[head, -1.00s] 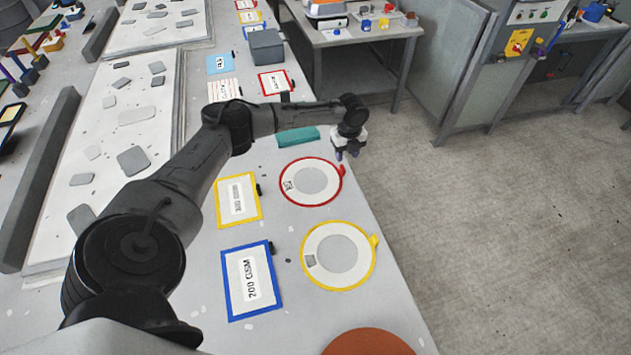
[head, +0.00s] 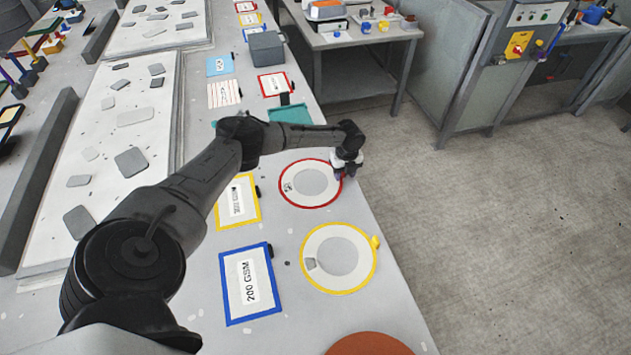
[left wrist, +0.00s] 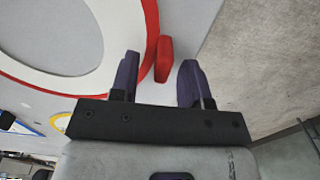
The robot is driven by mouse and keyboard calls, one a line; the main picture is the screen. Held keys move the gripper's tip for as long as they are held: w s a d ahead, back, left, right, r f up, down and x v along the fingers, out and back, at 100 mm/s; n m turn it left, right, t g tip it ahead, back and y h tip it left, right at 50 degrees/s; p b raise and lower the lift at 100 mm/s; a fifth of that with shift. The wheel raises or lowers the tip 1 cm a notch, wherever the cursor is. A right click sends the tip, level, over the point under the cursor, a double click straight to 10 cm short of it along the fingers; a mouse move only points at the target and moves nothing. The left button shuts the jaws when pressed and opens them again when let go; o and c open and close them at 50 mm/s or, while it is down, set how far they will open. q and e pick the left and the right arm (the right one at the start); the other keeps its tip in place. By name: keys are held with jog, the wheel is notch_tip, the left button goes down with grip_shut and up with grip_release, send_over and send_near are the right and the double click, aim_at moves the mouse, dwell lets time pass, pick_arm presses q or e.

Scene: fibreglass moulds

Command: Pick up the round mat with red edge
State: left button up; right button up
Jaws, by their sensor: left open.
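The round mat with red edge (head: 310,184) lies flat on the grey table, with a pale ring, a grey centre and a small dark-marked label. My left gripper (head: 345,172) is at its right rim, by the table's right edge. In the left wrist view the mat's red rim (left wrist: 150,25) and its red tab (left wrist: 163,60) show close up. The open fingers of the left gripper (left wrist: 158,82) point at the tab, which lies between them in the picture. Whether they touch it I cannot tell. My right gripper is not in view.
A round mat with yellow edge (head: 338,258) lies nearer on the table (head: 385,290). Yellow-framed (head: 237,220) and blue-framed (head: 250,283) cards lie to the left. Open floor (head: 500,220) is to the right.

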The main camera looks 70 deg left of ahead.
pick_arm(q)
grip_shut()
dwell(0.3)
dwell(0.3)
